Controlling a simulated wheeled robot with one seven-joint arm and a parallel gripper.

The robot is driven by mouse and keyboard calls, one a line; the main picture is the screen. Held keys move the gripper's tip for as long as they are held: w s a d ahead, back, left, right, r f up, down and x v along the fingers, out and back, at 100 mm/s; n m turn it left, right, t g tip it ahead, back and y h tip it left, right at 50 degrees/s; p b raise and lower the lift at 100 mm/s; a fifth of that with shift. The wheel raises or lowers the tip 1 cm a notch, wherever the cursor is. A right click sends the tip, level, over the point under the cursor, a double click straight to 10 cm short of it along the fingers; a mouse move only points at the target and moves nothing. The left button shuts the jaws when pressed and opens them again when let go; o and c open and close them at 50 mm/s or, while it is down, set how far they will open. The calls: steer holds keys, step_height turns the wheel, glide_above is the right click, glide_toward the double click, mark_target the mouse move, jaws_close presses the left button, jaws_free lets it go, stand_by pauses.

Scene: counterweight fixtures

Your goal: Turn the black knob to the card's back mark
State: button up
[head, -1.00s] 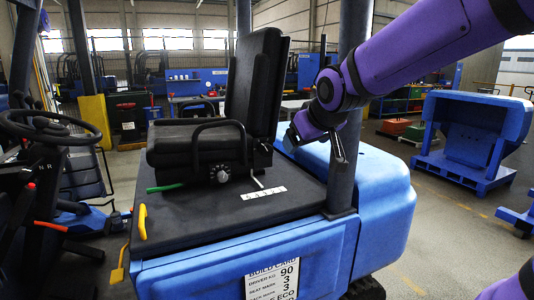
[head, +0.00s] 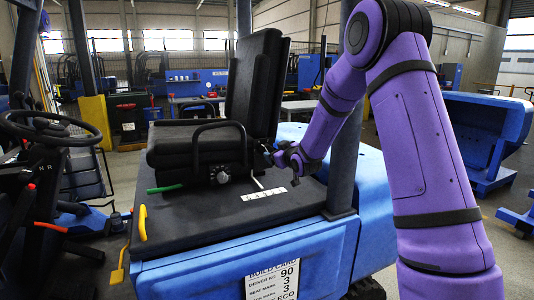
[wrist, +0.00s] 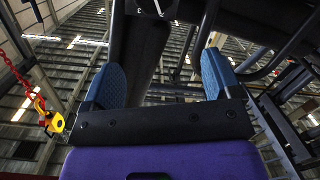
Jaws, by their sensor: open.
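The black seat (head: 196,143) stands on the dark deck of a blue truck. A round black knob with a pale marked ring (head: 221,175) is on the seat base's near side. I cannot tell whether another knob is at the backrest hinge, beside my gripper. My gripper (head: 284,157) is right of the seat, by the backrest's foot. In the wrist view my gripper (wrist: 160,80) is open, with blue finger pads apart and a dark seat part beyond; nothing is held.
A dark upright post (head: 344,150) stands close to my forearm. A black armrest loop (head: 219,140) sticks out at the seat's near side. A bent pale lever (head: 258,183) rises from the deck near a white label strip (head: 264,194).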

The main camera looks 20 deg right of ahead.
steer(key=shift+t, duration=0.7)
steer(key=w+f, duration=0.1)
steer(key=w, duration=0.3)
steer(key=w+d+f, duration=0.1)
steer(key=w+f, duration=0.1)
steer(key=w, duration=0.2)
steer(key=w+f, duration=0.1)
steer(key=w, duration=0.4)
steer(key=shift+d+f, duration=0.15)
steer(key=shift+f, duration=0.15)
steer(key=c, duration=0.9)
